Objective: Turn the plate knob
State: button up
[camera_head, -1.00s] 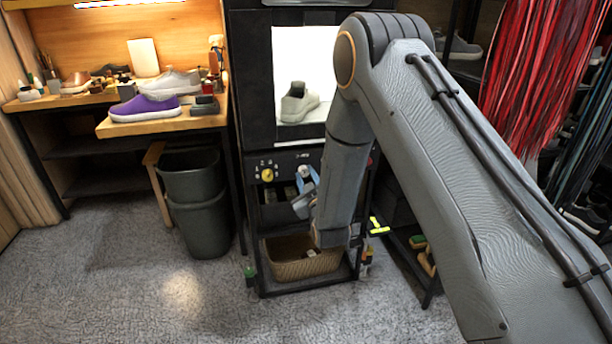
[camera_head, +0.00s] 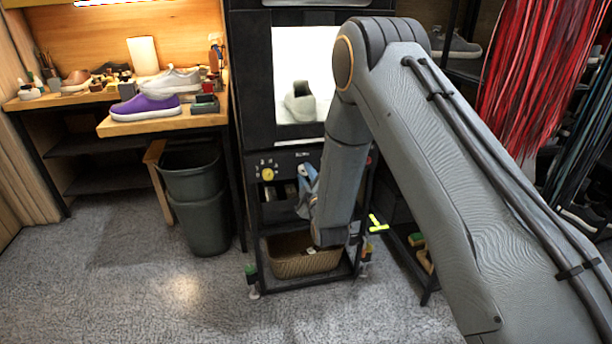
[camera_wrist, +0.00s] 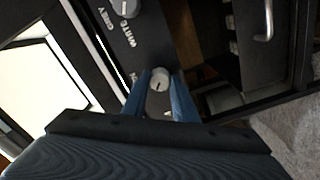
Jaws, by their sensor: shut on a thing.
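A round pale knob (camera_wrist: 160,78) with a dark line on its face sits on the black panel of the shoe cabinet in the wrist view. My gripper (camera_wrist: 160,84) is shut on this knob, with one blue finger on each side of it. In the head view my gripper (camera_head: 308,184) is at the right part of the panel, and my arm hides the knob. A second knob (camera_wrist: 125,8) shows at the top of the wrist view, beside "WHITE" and "GREY" lettering. A yellow knob (camera_head: 268,174) is on the panel's left in the head view, clear of my gripper.
The lit box (camera_head: 284,65) above the panel holds a grey shoe (camera_head: 299,102). A wicker basket (camera_head: 290,264) stands on the shelf below. Dark bins (camera_head: 203,222) are at left, under a bench with a purple shoe (camera_head: 146,107). The carpet in front is clear.

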jog(key=o, duration=1)
jog(key=shift+o, duration=0.2)
jog(key=shift+s, duration=0.1)
jog(key=v, duration=0.7)
jog(key=shift+s, duration=0.35)
jog(key=shift+d, duration=0.15)
